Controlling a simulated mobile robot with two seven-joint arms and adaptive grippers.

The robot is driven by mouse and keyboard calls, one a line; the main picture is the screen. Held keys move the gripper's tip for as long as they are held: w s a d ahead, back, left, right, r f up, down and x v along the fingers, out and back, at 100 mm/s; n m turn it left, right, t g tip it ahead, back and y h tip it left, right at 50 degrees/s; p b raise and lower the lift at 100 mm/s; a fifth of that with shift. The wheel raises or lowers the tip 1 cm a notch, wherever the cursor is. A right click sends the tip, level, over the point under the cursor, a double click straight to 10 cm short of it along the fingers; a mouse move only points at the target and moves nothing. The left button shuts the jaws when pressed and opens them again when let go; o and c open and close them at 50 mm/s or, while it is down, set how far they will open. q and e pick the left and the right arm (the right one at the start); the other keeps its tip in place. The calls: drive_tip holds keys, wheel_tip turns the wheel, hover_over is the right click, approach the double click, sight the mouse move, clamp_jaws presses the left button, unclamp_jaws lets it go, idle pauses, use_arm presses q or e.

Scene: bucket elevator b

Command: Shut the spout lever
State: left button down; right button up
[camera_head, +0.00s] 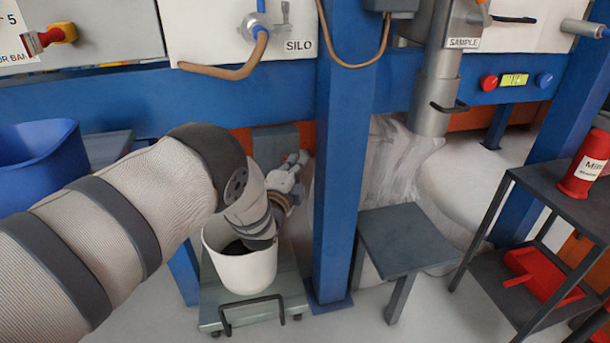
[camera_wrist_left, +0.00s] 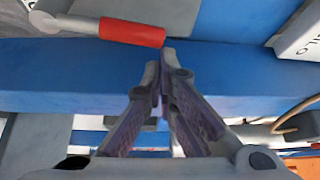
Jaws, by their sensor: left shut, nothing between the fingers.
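A grey lever with a red grip (camera_wrist_left: 132,32) crosses the top of the left wrist view; I take it for the spout lever. It lies just beyond my left fingertips in that picture, with no clear contact. In the head view I cannot pick it out for certain. My left gripper (camera_head: 299,158) points up and away above a white bucket (camera_head: 240,268), beside the blue post, in front of a grey box-shaped part (camera_head: 275,142). Its fingers, also in the left wrist view (camera_wrist_left: 162,66), are shut and empty. My right gripper is out of view.
A blue post (camera_head: 345,160) stands just right of my left gripper. A blue beam (camera_head: 110,95) runs across above it. The bucket stands on a low trolley (camera_head: 220,316). A grey stool (camera_head: 405,238) and a dark shelf cart (camera_head: 550,185) are to the right.

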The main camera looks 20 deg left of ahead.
use_arm(q)
drive_tip(key=s+a+n+t+y+b, duration=0.1)
drive_tip(key=s+a+n+t+y, duration=0.2)
drive_tip(key=a+n, duration=0.3)
drive_tip(key=shift+s+n+b, duration=0.3)
drive_tip(key=shift+n+b, duration=0.05)
drive_tip(key=shift+n, duration=0.75)
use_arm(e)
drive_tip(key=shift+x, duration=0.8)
use_arm(q)
drive_tip(key=shift+f, duration=0.1)
